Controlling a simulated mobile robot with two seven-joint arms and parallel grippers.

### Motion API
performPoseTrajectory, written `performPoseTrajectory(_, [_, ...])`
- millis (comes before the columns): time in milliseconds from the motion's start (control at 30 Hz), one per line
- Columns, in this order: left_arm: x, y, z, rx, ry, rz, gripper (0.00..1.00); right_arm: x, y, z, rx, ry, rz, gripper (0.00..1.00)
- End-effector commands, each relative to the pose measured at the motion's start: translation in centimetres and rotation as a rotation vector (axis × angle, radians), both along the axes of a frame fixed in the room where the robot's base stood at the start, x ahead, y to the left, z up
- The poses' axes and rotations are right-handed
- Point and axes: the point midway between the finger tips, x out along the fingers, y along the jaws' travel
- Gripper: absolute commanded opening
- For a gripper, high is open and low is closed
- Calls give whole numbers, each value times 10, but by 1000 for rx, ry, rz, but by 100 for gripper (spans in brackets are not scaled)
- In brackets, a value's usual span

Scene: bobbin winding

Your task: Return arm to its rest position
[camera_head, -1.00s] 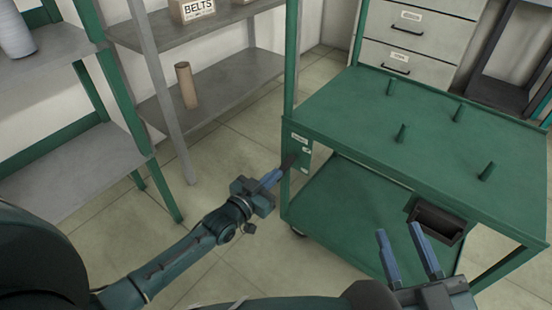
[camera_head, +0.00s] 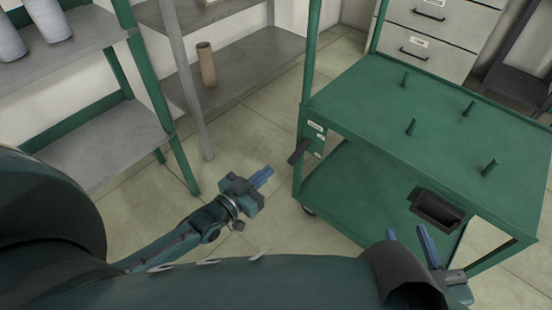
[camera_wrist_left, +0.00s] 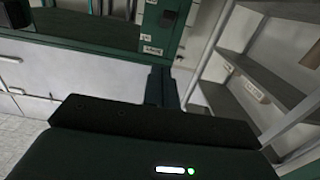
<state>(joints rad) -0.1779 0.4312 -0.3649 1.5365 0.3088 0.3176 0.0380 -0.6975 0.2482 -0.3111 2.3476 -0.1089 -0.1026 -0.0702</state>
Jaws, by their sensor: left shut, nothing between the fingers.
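My left arm reaches in from the lower left in the head view. Its gripper (camera_head: 262,178) is shut and empty, above the floor just left of the green cart (camera_head: 345,125). Its closed fingers also show in the left wrist view (camera_wrist_left: 162,86). A gap separates the fingertips from a dark lever (camera_head: 299,151) on the cart's labelled post. My right gripper (camera_head: 407,233) has its two blue fingers apart with nothing seen between them, in front of the cart. Part of it is hidden behind my own arm.
The cart top carries several green pegs (camera_head: 411,127), and a dark bin (camera_head: 437,210) hangs on its near side. A shelf (camera_head: 95,155) stands left, with a grey rack (camera_head: 235,75) holding a brown tube (camera_head: 206,64) behind. Tiled floor (camera_head: 240,130) is clear between them.

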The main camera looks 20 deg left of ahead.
Motion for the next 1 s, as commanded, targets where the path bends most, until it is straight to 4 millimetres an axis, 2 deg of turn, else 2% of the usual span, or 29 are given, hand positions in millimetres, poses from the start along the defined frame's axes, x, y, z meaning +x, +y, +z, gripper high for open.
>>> performPoseTrajectory(200, [-12, 5, 0, 1, -1, 0, 0, 0, -1, 0, -2, 25, -5, 36])
performPoseTrajectory(767, [-12, 5, 2, 0, -2, 0, 0, 0, -1, 2, 1, 25, -6, 36])
performPoseTrajectory(867, [-12, 5, 18, 0, -2, 0, 0, -2, -5, 15, 18, 51, -19, 36])
performPoseTrajectory(1000, [-12, 5, 59, 0, -2, 0, 0, -10, -16, 45, 65, 138, -58, 36])
